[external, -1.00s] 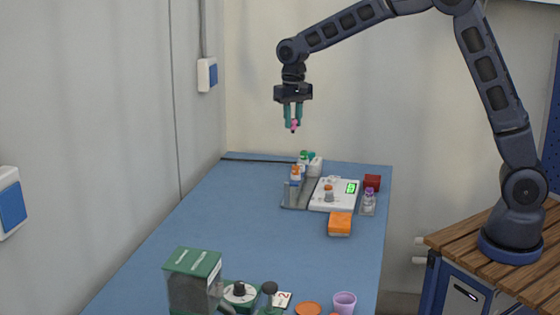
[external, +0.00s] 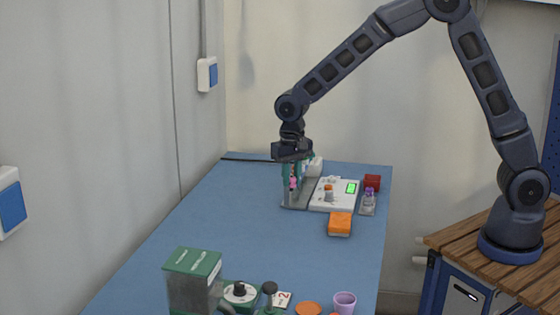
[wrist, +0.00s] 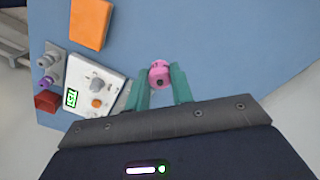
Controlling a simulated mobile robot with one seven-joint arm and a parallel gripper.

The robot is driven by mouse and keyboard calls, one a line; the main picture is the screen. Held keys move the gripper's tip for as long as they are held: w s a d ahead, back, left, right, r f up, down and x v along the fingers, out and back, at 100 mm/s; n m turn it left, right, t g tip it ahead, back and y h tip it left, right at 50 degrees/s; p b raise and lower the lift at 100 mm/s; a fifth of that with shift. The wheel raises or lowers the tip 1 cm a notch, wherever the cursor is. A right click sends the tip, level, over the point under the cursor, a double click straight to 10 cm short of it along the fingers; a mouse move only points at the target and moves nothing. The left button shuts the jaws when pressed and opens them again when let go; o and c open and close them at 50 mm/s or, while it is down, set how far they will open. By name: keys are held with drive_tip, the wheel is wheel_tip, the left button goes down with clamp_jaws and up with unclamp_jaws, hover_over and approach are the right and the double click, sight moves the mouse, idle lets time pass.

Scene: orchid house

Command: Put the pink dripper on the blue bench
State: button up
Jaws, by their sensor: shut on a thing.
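The pink dripper (external: 293,183) is between the green fingers of my gripper (external: 292,175), low over the far end of the blue bench (external: 220,220), by a grey tray. In the wrist view the dripper (wrist: 159,75) shows as a pink round shape between the fingertips (wrist: 160,88), with the blue bench top (wrist: 225,50) behind it. My gripper is shut on it and points down. I cannot tell whether the dripper touches the bench or tray. My gripper hides some bottles behind it.
The grey tray (external: 300,206), a white device (external: 322,206) with a green display, an orange block (external: 340,224) and a red box (external: 372,182) stand close by on the right. A green-lidded container (external: 192,280) and purple cup (external: 344,302) are in front. The bench's middle and left are clear.

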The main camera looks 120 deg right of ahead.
wheel_tip(320, 180, down, 13)
drive_tip(key=shift+r, duration=0.1)
idle(0.5)
drive_tip(key=o, duration=1)
drive_tip(key=shift+c, duration=0.2)
